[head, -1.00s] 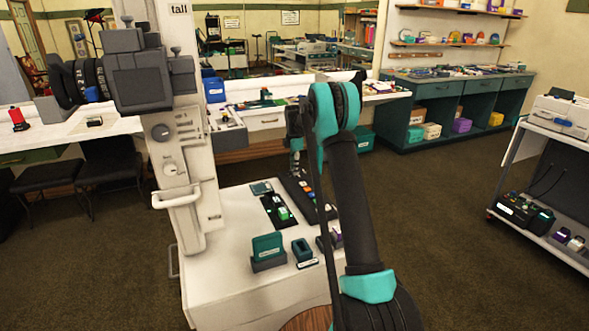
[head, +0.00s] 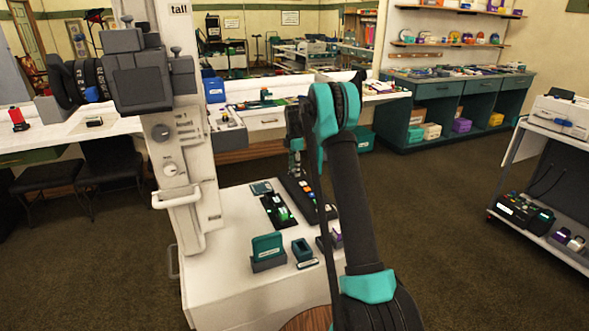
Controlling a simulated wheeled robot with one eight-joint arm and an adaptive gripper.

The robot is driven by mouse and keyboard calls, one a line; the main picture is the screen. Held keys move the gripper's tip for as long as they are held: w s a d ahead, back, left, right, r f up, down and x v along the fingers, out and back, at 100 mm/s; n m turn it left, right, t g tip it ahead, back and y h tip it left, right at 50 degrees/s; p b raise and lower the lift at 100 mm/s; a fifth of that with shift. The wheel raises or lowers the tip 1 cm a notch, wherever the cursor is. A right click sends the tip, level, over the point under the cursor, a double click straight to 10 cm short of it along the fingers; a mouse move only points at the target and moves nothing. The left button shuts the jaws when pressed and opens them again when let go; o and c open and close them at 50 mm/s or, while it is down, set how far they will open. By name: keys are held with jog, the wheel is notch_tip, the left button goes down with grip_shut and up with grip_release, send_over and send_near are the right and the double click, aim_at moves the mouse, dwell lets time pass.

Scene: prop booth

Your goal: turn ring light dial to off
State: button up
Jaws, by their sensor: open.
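Two round dials sit on the front of the tall white column at the left of the head view. The upper dial (head: 161,132) has a dark knob and the lower dial (head: 170,169) has a pale knob. Their markings are too small to read, so I cannot tell which one is the ring light dial or where either points. My gripper (head: 297,168) hangs beyond my bent arm, right of the column and well apart from both dials. It is open, small in the view and partly hidden by my arm; nothing shows between its fingers.
A white handle (head: 177,198) juts out below the dials. A dark camera-like box (head: 140,70) is mounted above them. The white cabinet top (head: 215,262) holds a teal block (head: 267,247) and several small devices. A white cart (head: 552,150) stands at the right.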

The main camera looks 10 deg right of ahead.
jog(key=shift+r, duration=0.1)
notch_tip(320, 180, up, 12)
dwell(0.5)
jog(key=s+d+m+t, duration=0.25)
jog(key=s+m, duration=0.85)
jog(key=s, duration=1.3)
jog(key=s+f+m, duration=0.3)
jog(key=s+f, duration=0.1)
jog(key=s, duration=0.5)
jog(key=s+d+f+m+t, duration=0.1)
jog(key=s+f+m, duration=0.2)
jog(key=s, duration=0.6)
jog(key=s+f+m, duration=0.4)
jog(key=s, duration=0.5)
jog(key=shift+d+f+t, duration=0.25)
jog(key=shift+f+t, duration=0.1)
